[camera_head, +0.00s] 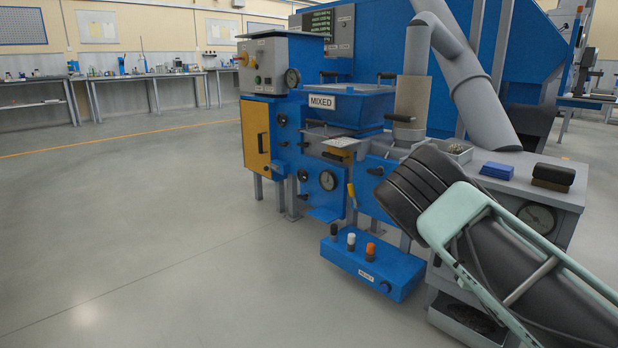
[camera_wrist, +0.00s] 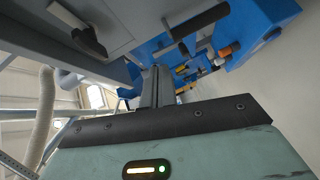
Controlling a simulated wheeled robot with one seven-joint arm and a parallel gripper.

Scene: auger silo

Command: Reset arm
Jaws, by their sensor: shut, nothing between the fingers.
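My arm reaches in from the lower right of the head view, in front of the grey bench at the machine's right end. My gripper (camera_wrist: 155,72) shows in the wrist view as a narrow grey pair of fingers pressed together beyond the dark edge of its housing. It is shut and nothing shows between the fingers. In the head view my arm covers the gripper or I cannot make it out. The wrist view is tilted and shows grey panels with black handles close by, and blue machine parts beyond the fingers.
The blue machine carries a hopper labelled MIXED (camera_head: 345,104) and a grey control box (camera_head: 270,66). A blue pedestal (camera_head: 372,264) with several knobs stands low in front. A blue block (camera_head: 497,171) and a brown-black block (camera_head: 552,178) lie on the bench. Open floor is at left.

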